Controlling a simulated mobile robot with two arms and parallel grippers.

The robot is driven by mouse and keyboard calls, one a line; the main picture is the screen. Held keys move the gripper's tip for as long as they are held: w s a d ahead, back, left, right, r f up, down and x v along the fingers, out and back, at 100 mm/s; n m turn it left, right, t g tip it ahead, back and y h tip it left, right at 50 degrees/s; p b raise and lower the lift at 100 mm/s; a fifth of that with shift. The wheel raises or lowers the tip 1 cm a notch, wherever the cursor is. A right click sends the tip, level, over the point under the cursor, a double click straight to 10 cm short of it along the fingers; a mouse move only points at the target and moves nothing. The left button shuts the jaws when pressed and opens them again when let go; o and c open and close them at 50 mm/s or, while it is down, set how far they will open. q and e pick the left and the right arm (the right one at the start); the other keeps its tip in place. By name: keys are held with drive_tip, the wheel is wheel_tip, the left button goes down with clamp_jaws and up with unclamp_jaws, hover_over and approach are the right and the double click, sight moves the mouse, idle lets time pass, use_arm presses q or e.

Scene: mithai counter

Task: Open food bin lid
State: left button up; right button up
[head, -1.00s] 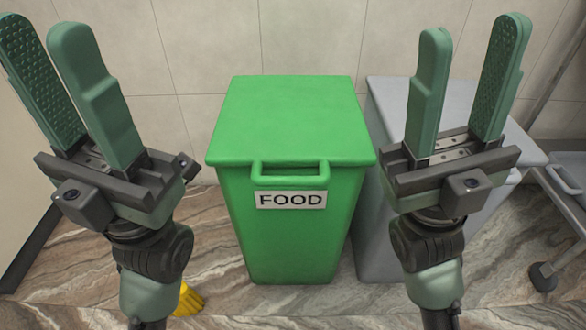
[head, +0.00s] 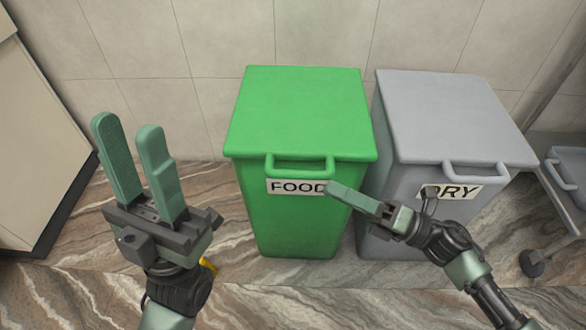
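The green food bin (head: 300,225) stands against the wall, with a label reading FOOD on its front. Its green lid (head: 300,110) lies flat and closed on top. A loop handle (head: 300,168) sticks out at the lid's front edge, above the label. My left gripper (head: 125,127) is open and empty, pointing up, to the left of the bin and apart from it. My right gripper (head: 332,188) points left in front of the bin, below the handle's right end. It covers the end of the label. Only one of its fingers shows clearly, so its opening is hidden.
A grey bin (head: 450,110) labelled DRY stands close to the green bin's right side, its lid closed. A grey cart (head: 565,190) is at the far right. A pale cabinet (head: 35,140) is at the left. A small yellow thing (head: 208,265) is partly hidden behind my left gripper.

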sight(301, 178)
drive_tip(key=x, duration=0.5)
drive_tip(key=b+x, duration=0.1)
drive_tip(key=x, duration=0.2)
drive_tip(key=shift+w+f, duration=0.2)
drive_tip(key=shift+f, duration=0.1)
drive_tip(key=shift+c, duration=0.3)
clamp_jaws()
idle(0.9)
